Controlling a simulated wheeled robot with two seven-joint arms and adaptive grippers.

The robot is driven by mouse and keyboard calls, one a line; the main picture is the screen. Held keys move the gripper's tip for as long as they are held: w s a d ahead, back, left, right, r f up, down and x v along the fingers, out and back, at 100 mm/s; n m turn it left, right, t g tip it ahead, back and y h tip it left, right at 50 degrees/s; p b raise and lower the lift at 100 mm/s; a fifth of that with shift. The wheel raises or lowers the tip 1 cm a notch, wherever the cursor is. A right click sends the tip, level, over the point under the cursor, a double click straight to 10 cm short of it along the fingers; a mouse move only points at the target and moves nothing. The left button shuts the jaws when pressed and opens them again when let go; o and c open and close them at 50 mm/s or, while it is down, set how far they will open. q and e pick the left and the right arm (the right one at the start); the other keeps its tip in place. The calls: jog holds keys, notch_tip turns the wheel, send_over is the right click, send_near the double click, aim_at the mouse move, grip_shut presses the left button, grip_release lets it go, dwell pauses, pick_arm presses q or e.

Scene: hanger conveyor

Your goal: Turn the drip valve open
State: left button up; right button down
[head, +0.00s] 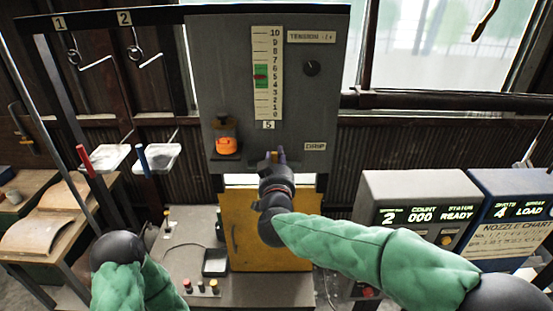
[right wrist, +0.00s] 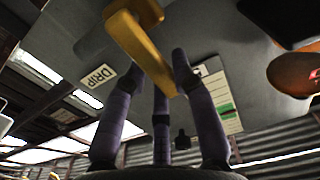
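The drip valve's yellow lever (right wrist: 140,42) hangs from a round yellow hub on the grey panel, beside the DRIP label (right wrist: 98,77). In the head view the DRIP label (head: 315,146) is at the panel's lower right, and a bit of yellow shows between my fingertips. My right gripper (head: 275,157) reaches up to the panel's lower edge. In the right wrist view its purple fingers (right wrist: 157,62) stand apart on both sides of the lever's free end; firm contact cannot be made out. My left arm shows at lower left, but its gripper is out of view.
The panel carries a vertical scale (head: 267,75), a black knob (head: 311,68) and an orange-filled jar (head: 226,145). A yellow door (head: 250,235) stands below. Display boxes (head: 425,200) stand at right. Hooks and small trays (head: 157,157) are at left.

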jog(key=shift+a+f+n+p, duration=0.1)
jog(key=shift+a+n+p, duration=0.4)
jog(key=shift+n+p, duration=0.8)
jog(key=shift+a+f+n+p, duration=0.1)
jog(key=shift+a+n+p, duration=0.35)
jog(key=shift+n+p, duration=0.85)
jog(key=shift+a+f+n+p, duration=0.1)
jog(key=shift+a+n+p, duration=0.6)
jog(key=shift+p, duration=1)
jog(key=shift+d+n, duration=0.15)
jog(key=shift+n, duration=0.15)
jog(key=c, duration=1.3)
grip_release()
jog(key=shift+o, duration=0.2)
